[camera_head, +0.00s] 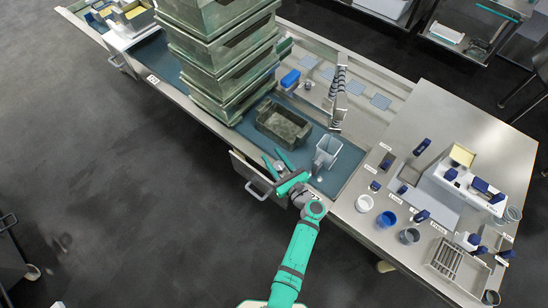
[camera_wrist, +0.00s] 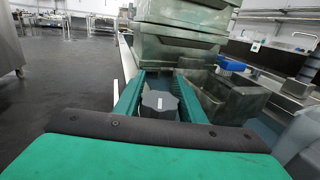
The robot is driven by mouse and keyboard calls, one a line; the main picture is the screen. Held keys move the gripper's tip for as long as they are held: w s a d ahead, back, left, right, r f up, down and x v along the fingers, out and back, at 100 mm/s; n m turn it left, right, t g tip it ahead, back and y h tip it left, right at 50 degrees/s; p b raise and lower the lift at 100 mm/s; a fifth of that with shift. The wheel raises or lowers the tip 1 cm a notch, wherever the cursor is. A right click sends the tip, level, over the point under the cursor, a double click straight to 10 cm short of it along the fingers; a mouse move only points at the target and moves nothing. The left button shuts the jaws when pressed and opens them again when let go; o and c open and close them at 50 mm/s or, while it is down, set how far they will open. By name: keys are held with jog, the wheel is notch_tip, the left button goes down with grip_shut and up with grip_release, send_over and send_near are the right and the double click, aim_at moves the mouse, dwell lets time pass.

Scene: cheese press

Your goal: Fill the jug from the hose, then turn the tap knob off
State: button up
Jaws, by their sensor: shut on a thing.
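My gripper (camera_head: 281,170) is at the front edge of the sink counter. In the wrist view its two green fingers (camera_wrist: 160,88) are closed on the sides of a dark tap knob (camera_wrist: 159,103) with a white mark on top. A pale, see-through jug (camera_head: 327,150) stands upright on the blue-grey counter surface, just right of my gripper; part of it shows at the right edge of the wrist view (camera_wrist: 300,140). A ribbed hose (camera_head: 338,82) hangs behind the jug, its end above the counter. I cannot tell the water level in the jug.
An empty grey-green crate (camera_head: 283,126) sits behind my gripper, beside a tall stack of similar crates (camera_head: 215,60). A blue block (camera_head: 290,78) lies further back. Right of the jug, a steel table (camera_head: 435,110) holds cups and instruments. Open floor lies left.

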aim_at(282, 171)
jog(key=shift+a+f, duration=0.1)
jog(key=shift+a, duration=0.05)
jog(key=o, duration=1)
jog(key=v, duration=1.1)
